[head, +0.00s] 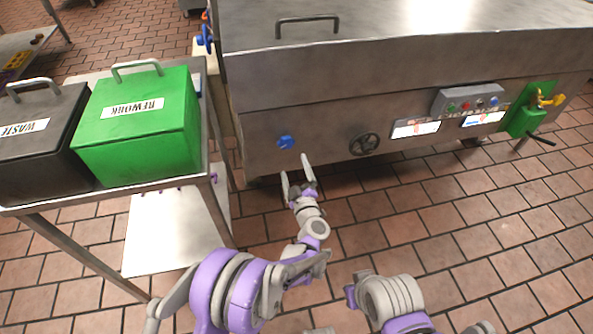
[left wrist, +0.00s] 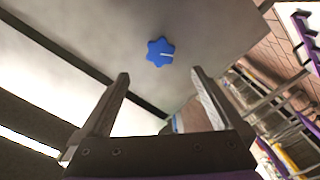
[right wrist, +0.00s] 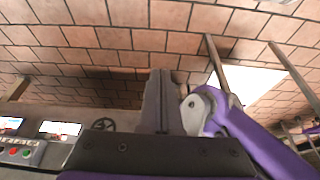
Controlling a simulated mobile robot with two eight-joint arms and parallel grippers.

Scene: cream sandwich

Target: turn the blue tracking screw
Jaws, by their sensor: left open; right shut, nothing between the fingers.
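The blue tracking screw (head: 285,142) is a star-shaped knob on the lower front panel of the steel machine, left of the dark handwheel. In the left wrist view the screw (left wrist: 160,52) shows a white mark pointing right, and it sits beyond and above the gap between the fingertips. My left gripper (head: 296,172) is open and empty, just below and slightly right of the screw, apart from it. My right gripper (right wrist: 161,100) is shut and empty; in the right wrist view its fingers are together over the floor.
The steel machine (head: 400,85) carries a dark handwheel (head: 364,142), lit displays (head: 415,128) and a button box (head: 468,100). A green REWORK bin (head: 140,125) and black WASTE bin (head: 40,145) stand on a steel cart at left. Tiled floor (head: 460,210) is clear at right.

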